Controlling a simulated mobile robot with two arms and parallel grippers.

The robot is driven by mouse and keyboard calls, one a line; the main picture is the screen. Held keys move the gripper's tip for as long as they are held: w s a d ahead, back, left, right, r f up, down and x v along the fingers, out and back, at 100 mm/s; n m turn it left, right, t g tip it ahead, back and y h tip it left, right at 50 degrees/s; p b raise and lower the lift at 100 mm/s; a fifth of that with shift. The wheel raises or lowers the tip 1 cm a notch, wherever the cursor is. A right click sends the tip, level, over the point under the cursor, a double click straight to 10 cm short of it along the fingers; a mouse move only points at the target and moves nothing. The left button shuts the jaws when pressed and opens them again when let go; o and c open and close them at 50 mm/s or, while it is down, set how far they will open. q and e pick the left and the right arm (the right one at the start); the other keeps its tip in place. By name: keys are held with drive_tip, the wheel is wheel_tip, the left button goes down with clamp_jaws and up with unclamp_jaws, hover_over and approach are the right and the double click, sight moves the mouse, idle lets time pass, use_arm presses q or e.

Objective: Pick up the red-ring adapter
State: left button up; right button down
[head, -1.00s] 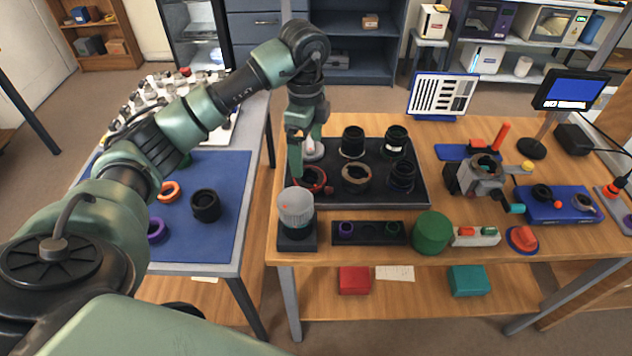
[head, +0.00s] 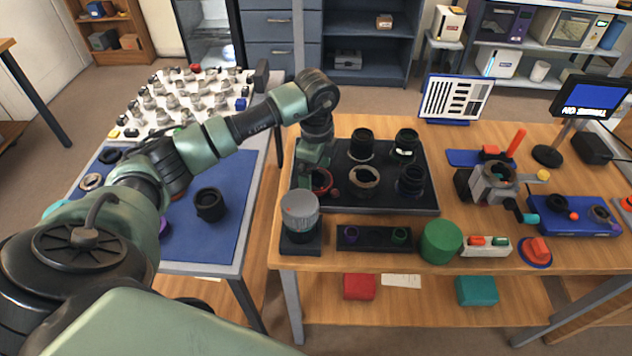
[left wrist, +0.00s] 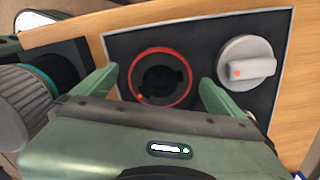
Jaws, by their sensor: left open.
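The red-ring adapter (head: 323,183) lies on the dark tray (head: 400,205), at its left side, partly hidden by my left gripper. In the left wrist view the adapter (left wrist: 149,59) shows as a thin red ring around a dark centre. My left gripper (head: 315,178) points down over it. In the left wrist view the open fingers of the gripper (left wrist: 158,92) stand on either side of the ring, with a gap visible at each side. I cannot tell how far the fingertips are above the tray. My right gripper is not in view.
A grey ribbed cylinder (head: 300,210) stands close in front of the tray. A silver knob-like part (left wrist: 247,65) lies beside the adapter. Several dark lens rings, including one with a tan rim (head: 364,180), share the tray. A green cylinder (head: 441,241) stands in front.

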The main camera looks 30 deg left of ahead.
use_arm(q)
drive_tip(key=c, duration=1.5)
